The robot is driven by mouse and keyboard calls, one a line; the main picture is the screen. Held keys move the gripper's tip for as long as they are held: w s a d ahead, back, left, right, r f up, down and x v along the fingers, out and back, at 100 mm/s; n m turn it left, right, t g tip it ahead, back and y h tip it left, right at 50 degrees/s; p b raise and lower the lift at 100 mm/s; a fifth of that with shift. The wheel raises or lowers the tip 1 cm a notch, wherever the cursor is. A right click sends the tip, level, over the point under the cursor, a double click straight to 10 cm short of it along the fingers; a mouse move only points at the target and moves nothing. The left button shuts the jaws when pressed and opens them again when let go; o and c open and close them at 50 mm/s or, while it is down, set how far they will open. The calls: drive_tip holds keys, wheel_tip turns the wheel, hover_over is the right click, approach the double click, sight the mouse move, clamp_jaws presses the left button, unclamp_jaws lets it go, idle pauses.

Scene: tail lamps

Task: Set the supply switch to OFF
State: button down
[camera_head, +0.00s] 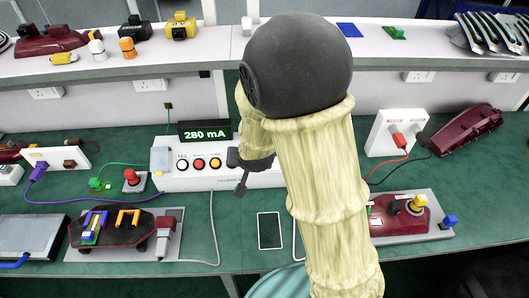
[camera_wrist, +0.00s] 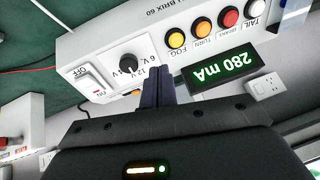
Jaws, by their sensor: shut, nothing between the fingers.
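The supply switch (camera_wrist: 92,80) is a white rocker with an OFF label and a red marking, on the face of a white supply box (camera_wrist: 185,22) in the wrist view. I cannot tell which way the rocker is pressed. In the head view my arm hides the switch; the supply box (camera_head: 180,180) shows to the left of it. My gripper (camera_head: 241,190) is shut and empty in front of the box. In the wrist view its dark fingers (camera_wrist: 158,82) point at the box, to the right of the switch and apart from it.
A black voltage knob (camera_wrist: 130,65) sits between the switch and my fingers. Beyond are colored buttons (camera_wrist: 202,25). A display (camera_head: 205,132) reads 280 mA. A red mushroom button (camera_head: 131,176) stands left of the box. A phone-like slab (camera_head: 269,231) lies in front.

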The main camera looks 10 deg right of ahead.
drive_tip(key=s+d+r+n+g, duration=0.1)
drive_tip(key=s+d+r+g, duration=0.1)
drive_tip(key=s+d, duration=0.4)
drive_tip(key=s+d+r+g+h, duration=0.1)
drive_tip(key=s+d+r+g, duration=0.1)
drive_tip(key=s+d, duration=0.4)
drive_tip(key=s, duration=0.2)
drive_tip(key=shift+s+d+r+n+g, duration=0.15)
drive_tip(key=shift+s+d+n+g, duration=0.1)
drive_tip(key=shift+s+n+g, duration=0.15)
drive_tip(key=shift+w, duration=0.15)
